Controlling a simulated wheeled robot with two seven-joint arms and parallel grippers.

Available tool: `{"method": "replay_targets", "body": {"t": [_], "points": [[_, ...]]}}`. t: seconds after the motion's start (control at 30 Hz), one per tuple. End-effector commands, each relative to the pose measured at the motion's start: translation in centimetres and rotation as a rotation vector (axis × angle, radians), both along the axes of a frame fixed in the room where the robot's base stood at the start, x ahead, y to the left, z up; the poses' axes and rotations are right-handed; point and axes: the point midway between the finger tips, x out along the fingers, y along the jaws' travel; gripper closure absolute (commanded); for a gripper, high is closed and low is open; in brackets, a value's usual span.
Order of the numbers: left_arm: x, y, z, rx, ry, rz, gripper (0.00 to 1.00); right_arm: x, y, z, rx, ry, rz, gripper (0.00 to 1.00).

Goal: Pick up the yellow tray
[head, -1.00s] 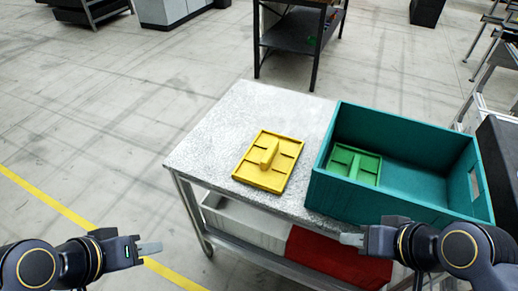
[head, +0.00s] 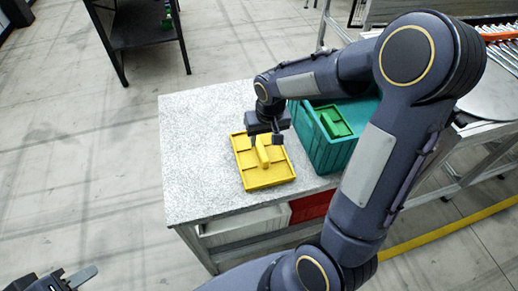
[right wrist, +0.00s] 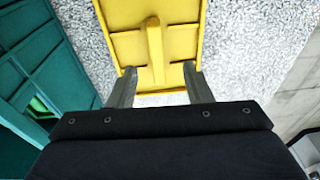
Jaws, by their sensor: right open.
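The yellow tray (head: 264,176) lies flat on the speckled grey table top, with a raised handle (head: 262,153) along its middle. In the right wrist view the tray (right wrist: 182,44) is at the top, with its handle (right wrist: 154,45) running up the picture. My right gripper (head: 268,142) is over the tray's far part. In the wrist view its fingers (right wrist: 159,72) are open and apart, on either side of the handle's near end; I cannot tell whether they touch the tray. My left gripper (head: 78,278) is low at the left, away from the table; its jaw opening is unclear.
A teal crate (head: 325,160) stands right of the tray with a green tray (head: 334,121) inside; my right arm partly hides it. The table (head: 195,140) is bare left of the tray. A red bin (head: 308,208) sits on the shelf below.

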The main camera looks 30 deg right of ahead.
Motion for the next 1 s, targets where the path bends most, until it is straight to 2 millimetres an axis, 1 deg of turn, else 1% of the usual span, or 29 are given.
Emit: {"method": "replay_targets", "body": {"t": [0.03, 0.07, 0.2, 0.4, 0.53, 0.63, 0.73, 0.87, 1.0], "points": [[0.0, 0.0, 0.6, 0.000, 0.000, 0.000, 0.64, 0.8, 0.0, -0.6, -0.017, 0.018, 0.003, 0.55], [0.0, 0.0, 0.7, 0.000, 0.000, 0.000, 0.64, 1.1, -0.1, -0.9, -0.025, 0.023, 0.004, 0.55], [0.0, 0.0, 0.9, 0.000, 0.001, 0.000, 0.64, 2.0, -0.2, -2.3, -0.045, 0.036, 0.004, 0.55], [0.0, 0.0, 1.1, 0.000, 0.001, 0.000, 0.64, 2.3, -0.4, -4.5, -0.047, 0.040, 0.004, 0.55], [0.0, 0.0, 1.6, 0.000, 0.001, 0.000, 0.64, 2.6, -0.5, -6.0, -0.045, 0.042, 0.004, 0.55], [0.0, 0.0, 2.2, 0.000, 0.000, 0.000, 0.64, 3.0, -0.7, -7.5, -0.045, 0.042, 0.005, 0.55], [0.0, 0.0, 2.3, 0.000, 0.000, 0.000, 0.64, 3.1, -0.7, -8.9, -0.045, 0.040, 0.004, 0.55], [0.0, 0.0, 2.3, 0.000, 0.000, 0.000, 0.64, 3.3, -0.7, -9.7, -0.046, 0.037, 0.005, 0.55], [0.0, 0.0, 2.3, 0.000, 0.000, 0.000, 0.64, 3.3, -0.7, -9.8, -0.045, 0.035, 0.004, 0.55]]}}
